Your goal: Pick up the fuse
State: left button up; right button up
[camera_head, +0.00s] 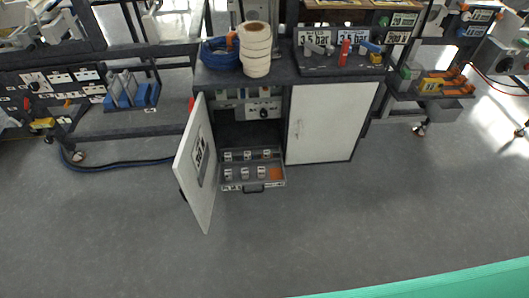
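Several small light-grey pieces that look like fuses stand in two rows in a pulled-out drawer (252,188) low in the cabinet. One fuse (245,173) is in the middle of the front row. An orange-brown patch shows at the drawer's front right, with no fuse on it. The fuses are too small to tell their markings. Neither of my grippers is in view.
The cabinet's left door (196,165) stands open, jutting forward left of the drawer. Its right door (322,122) is shut. White rolls (255,50) and a blue hose coil (220,55) lie on top. Grey floor (300,225) in front is clear. A green surface (450,284) edges the bottom right.

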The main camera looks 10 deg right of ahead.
aim_at(247, 154)
jog(key=i+l+u, duration=0.15)
jog(key=l+u, duration=0.2)
jog(key=i+l+u, duration=0.1)
jog(key=l+u, duration=0.6)
jog(key=i+l, duration=0.05)
jog(key=l, duration=0.05)
